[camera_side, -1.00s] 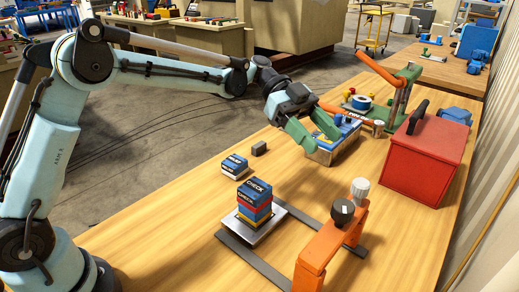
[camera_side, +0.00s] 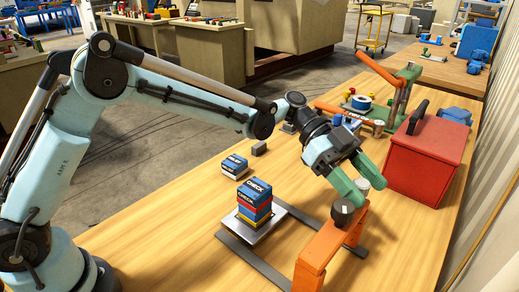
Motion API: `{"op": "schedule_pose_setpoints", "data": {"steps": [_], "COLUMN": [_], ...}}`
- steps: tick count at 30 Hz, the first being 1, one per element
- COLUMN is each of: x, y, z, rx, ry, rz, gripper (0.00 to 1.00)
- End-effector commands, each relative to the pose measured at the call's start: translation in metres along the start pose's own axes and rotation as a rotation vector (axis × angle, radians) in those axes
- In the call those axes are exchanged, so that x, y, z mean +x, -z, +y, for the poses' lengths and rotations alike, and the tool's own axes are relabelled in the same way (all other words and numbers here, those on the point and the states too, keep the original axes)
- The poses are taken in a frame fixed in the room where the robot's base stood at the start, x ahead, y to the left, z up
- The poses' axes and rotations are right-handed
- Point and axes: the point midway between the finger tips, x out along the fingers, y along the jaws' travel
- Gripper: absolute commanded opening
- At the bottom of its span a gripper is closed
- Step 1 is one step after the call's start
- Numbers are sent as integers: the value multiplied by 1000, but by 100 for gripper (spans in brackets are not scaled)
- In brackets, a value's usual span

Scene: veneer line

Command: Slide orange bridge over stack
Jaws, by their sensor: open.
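The orange bridge (camera_side: 316,255) stands on the table to the right of the stack, across the right ends of two grey rails (camera_side: 262,264). It carries a dark round knob (camera_side: 342,211) and a pale knob, now mostly behind a finger. The stack (camera_side: 254,201) of blue, red and yellow blocks marked CHECK sits on a metal plate (camera_side: 248,233) between the rails. My gripper (camera_side: 368,194) is open, with its green fingers pointing down at the knobs at the bridge's far end. I cannot tell whether they touch.
Loose blue-and-white blocks (camera_side: 234,167) and a small dark block (camera_side: 259,148) lie behind the stack. A red toolbox (camera_side: 425,160) stands close on the right of my gripper. A green stand (camera_side: 405,90) with an orange lever is behind. The table's front left is clear.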

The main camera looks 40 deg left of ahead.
Motion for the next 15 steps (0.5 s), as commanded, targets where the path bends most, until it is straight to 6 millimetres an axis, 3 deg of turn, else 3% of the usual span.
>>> {"op": "schedule_pose_setpoints", "data": {"steps": [6,15], "x": [0,0], "y": [0,0], "z": [0,0], "rx": [0,0], "ry": [0,-1], "rz": [0,0], "gripper": [59,14]}}
